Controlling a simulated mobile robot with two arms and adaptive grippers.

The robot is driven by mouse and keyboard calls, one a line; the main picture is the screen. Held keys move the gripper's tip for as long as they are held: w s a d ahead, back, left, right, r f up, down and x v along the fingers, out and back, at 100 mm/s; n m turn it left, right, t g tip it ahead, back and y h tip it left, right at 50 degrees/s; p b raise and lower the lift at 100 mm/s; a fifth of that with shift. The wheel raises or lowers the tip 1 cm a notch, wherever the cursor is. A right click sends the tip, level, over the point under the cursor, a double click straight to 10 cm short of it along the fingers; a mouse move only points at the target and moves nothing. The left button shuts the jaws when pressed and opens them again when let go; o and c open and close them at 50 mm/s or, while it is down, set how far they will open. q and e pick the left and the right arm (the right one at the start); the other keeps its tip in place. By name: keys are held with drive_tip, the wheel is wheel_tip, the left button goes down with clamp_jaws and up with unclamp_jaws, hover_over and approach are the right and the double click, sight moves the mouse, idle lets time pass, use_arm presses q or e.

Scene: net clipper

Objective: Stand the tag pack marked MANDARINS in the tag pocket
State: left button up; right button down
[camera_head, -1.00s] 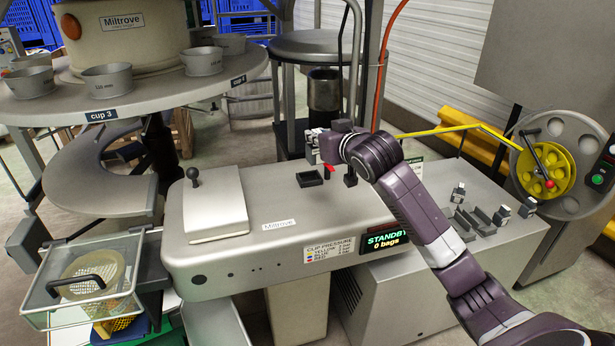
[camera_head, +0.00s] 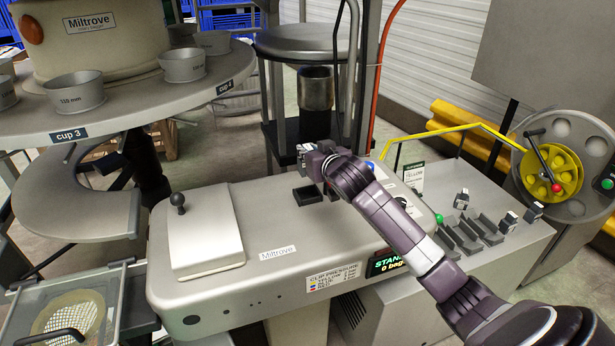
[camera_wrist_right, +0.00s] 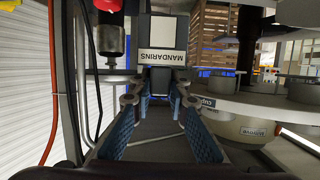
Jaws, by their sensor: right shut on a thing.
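The tag pack marked MANDARINS (camera_wrist_right: 163,58) is between the fingertips of my right gripper (camera_wrist_right: 158,88) in the right wrist view, and its label is readable. In the head view my right gripper (camera_head: 317,152) is shut on the pack (camera_head: 303,149), which shows only as a small pale and grey end. They are over the back of the grey clipper machine. A small dark open-topped holder (camera_head: 306,196), which looks like the tag pocket, sits on the machine just below the gripper. The pack appears above it and apart from it. My left gripper is not in view.
A rack (camera_head: 468,235) with dark slots and several small packs stands on the right of the machine. A yellow arm (camera_head: 430,134) runs to a yellow reel (camera_head: 558,175). A lidded cover with a black knob (camera_head: 178,201) is at left. Posts stand behind the gripper.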

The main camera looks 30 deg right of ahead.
wheel_tip(320, 180, down, 4)
drive_tip(key=shift+w+r, duration=0.1)
drive_tip(key=shift+f, duration=0.65)
wheel_tip(320, 180, down, 4)
drive_tip(key=shift+r+p, duration=0.2)
drive_tip(key=shift+p, duration=0.15)
drive_tip(key=shift+f, duration=0.35)
drive_tip(key=c, duration=1.9)
unclamp_jaws()
drive_tip(key=shift+c, duration=0.2)
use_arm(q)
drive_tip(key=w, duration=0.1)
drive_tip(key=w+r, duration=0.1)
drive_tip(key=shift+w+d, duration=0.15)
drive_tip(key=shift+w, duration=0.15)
use_arm(e)
drive_tip(key=shift+o, duration=0.3)
